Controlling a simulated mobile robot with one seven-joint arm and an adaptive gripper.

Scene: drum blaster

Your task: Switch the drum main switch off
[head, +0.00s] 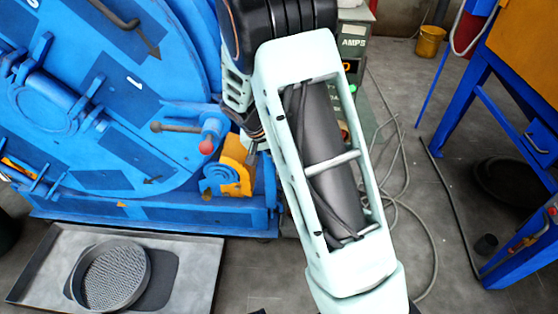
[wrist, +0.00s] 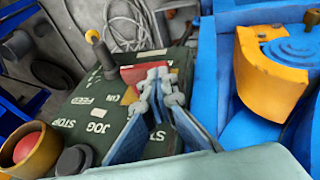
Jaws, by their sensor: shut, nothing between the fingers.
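In the wrist view, a dark green control panel (wrist: 92,100) with white lettering such as FEED, JOG and STOP lies below my gripper (wrist: 157,74). My gripper is shut and empty, its two fingertips together. A red switch piece with yellow beside it (wrist: 130,76) shows just behind and left of the fingertips. It is partly hidden by them, so its position and any contact cannot be told. In the head view the green control box (head: 353,42) is mostly hidden behind my arm, and my gripper is hidden there too.
The panel also has a black lever with a yellow tip (wrist: 92,37), a red button in a yellow collar (wrist: 27,148) and a black knob (wrist: 72,160). The blue drum machine (head: 110,110) stands close on the left. A cable (head: 405,190) lies on the floor.

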